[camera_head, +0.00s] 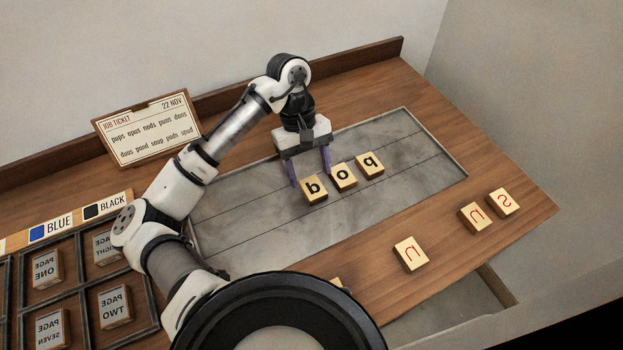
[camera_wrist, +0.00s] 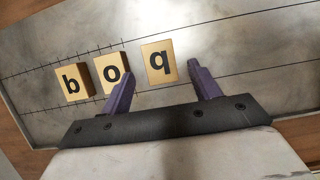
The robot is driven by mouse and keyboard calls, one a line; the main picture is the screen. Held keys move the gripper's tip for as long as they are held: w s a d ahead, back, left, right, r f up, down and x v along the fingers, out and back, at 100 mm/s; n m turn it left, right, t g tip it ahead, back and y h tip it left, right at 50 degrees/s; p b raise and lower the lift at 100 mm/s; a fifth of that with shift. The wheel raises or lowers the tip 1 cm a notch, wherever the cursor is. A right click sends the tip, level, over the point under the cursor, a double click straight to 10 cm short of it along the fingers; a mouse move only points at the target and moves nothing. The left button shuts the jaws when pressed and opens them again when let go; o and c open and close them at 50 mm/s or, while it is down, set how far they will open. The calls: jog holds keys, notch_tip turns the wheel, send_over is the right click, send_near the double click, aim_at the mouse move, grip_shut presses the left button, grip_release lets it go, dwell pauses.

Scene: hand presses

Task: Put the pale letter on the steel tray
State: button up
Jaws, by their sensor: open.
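Three pale wooden blocks with black letters stand in a row on a grey slab (camera_head: 240,215) with dark lines. In the head view they are the near-left block (camera_head: 314,191), the middle o block (camera_head: 344,179) and the right block (camera_head: 370,166). My gripper (camera_head: 311,178) is open and empty at the near-left block, one fingertip towards each side. In the wrist view this block reads q (camera_wrist: 159,62) and lies ahead, between the lines of the fingers. I cannot tell whether they touch it. Which letter counts as pale, and whether the slab is the steel tray, is unclear.
Blocks with red letters lie on the front wood: one in the middle (camera_head: 410,254), two at the right (camera_head: 475,217) (camera_head: 503,202). Another is mostly hidden by my body. A job ticket (camera_head: 148,128) stands at the back. Page blocks sit in a dark rack (camera_head: 80,278).

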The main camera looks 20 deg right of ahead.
jog(key=v, duration=0.8)
jog(key=shift+r+b, duration=0.3)
